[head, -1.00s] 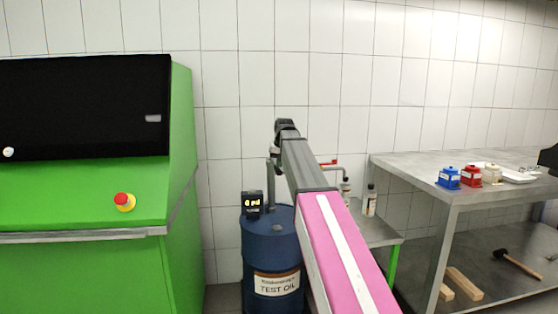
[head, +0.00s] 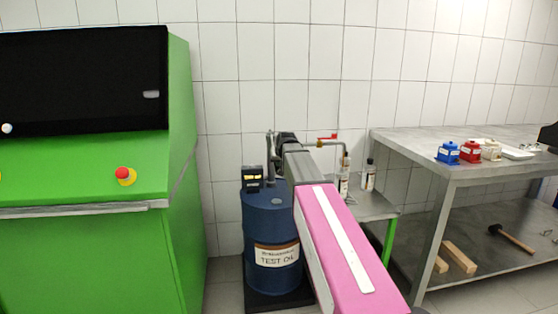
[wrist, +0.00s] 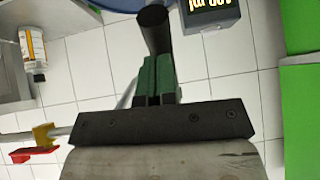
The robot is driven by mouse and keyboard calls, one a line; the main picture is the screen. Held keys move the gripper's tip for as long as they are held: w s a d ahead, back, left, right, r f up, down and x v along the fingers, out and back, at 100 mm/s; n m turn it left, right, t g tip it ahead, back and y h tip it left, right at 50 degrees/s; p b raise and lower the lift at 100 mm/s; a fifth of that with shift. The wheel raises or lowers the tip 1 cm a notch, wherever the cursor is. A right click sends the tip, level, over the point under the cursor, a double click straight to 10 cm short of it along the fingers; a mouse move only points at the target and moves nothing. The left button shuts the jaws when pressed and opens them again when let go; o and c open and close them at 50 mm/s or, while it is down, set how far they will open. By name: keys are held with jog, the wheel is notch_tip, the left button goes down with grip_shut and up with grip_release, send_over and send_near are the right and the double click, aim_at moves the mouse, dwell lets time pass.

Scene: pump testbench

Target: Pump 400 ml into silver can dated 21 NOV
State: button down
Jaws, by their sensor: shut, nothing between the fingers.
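A blue drum (head: 270,222) labelled TEST OIL stands between the green cabinet and the small side table. A black display box (head: 252,178) sits on its top; in the wrist view the display (wrist: 212,12) shows yellow digits with "ml", inverted and cut by the frame edge, ending in "00 ml". A dark upright pipe (wrist: 154,28) rises near the drum. My gripper (wrist: 157,78) is shut and empty, its green fingers together just before the pipe; contact cannot be told. In the head view my arm hides the fingers. I cannot make out a silver can or a date.
A pipe with a red valve handle (head: 328,137) runs above a small side table (head: 372,208) with bottles (head: 368,175). A bench (head: 400,142) at right holds blue, red and cream units and a white tray (head: 517,153). A green cabinet (head: 90,245) with a red button stands left.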

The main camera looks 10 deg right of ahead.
jog(key=shift+f, duration=0.6)
jog(key=shift+s+d+r, duration=0.1)
jog(key=shift+r, duration=0.4)
jog(key=v, duration=1.3)
jog(key=shift+d+r, duration=0.25)
jog(key=shift+r, duration=0.35)
jog(key=s+f+g, duration=0.2)
jog(key=s+f, duration=0.3)
jog(key=f, duration=0.6)
jog(key=s+f+g, duration=0.2)
jog(key=s+f, duration=0.3)
jog(key=f, duration=0.7)
jog(key=s+a+f+g, duration=0.1)
jog(key=s+f+g, duration=0.3)
jog(key=s+f, duration=1.4)
jog(key=shift+h, duration=0.4)
jog(key=shift+r, duration=0.1)
